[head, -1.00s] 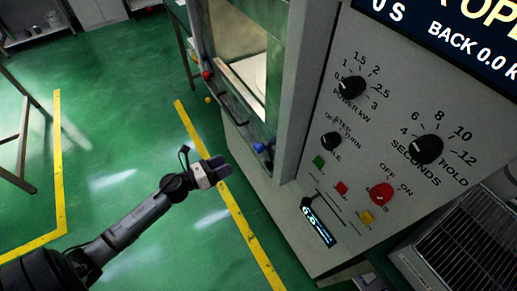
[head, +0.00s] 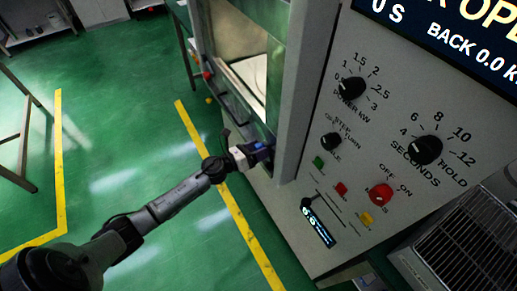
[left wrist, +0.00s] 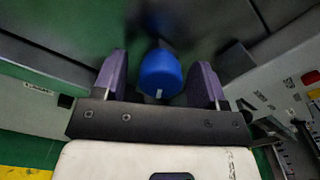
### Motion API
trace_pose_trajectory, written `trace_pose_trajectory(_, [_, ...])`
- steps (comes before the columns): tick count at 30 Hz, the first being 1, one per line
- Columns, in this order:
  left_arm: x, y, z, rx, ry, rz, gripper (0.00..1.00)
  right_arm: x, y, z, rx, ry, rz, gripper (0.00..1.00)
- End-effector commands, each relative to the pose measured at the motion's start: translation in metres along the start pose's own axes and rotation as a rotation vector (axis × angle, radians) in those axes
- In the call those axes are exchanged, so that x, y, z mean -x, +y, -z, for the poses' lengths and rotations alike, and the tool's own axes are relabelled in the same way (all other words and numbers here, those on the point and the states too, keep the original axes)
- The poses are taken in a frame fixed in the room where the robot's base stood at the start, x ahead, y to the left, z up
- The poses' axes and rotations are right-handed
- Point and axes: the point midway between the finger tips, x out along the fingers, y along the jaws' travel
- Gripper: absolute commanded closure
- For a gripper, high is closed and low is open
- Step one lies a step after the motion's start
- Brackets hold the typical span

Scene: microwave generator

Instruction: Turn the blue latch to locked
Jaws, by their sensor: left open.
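The blue latch (left wrist: 160,74) is a round blue knob with a small white mark at its lower edge, on the dark front of the machine. In the left wrist view it sits between the two purple fingers of my left gripper (left wrist: 162,82), with a gap on each side. In the head view my left gripper (head: 262,152) is at the machine's lower front edge and largely hides the latch. The left gripper is open. My right gripper is in neither view.
The grey control panel (head: 345,200) stands right of my gripper, with black dials, a red OFF/ON knob (head: 381,194) and coloured buttons. A grey post (head: 302,95) rises close beside the gripper. A red knob (head: 207,75) is further along the front. Green floor lies open at left.

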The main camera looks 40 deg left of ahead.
Motion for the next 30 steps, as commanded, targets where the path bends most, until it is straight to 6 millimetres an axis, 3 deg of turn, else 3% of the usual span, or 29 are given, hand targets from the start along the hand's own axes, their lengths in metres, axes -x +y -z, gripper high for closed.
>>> trace_pose_trajectory(11, [-0.003,-0.0001,0.0005,0.0,0.001,0.0,0.34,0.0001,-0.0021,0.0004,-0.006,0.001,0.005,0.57])
trace_pose_trajectory(25, [-0.0027,0.0006,0.0005,0.0,0.001,-0.002,0.79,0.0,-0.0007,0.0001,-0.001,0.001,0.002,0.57])
trace_pose_trajectory(30, [-0.0025,0.0009,0.0004,0.009,0.001,-0.003,0.8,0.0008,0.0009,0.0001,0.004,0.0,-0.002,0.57])
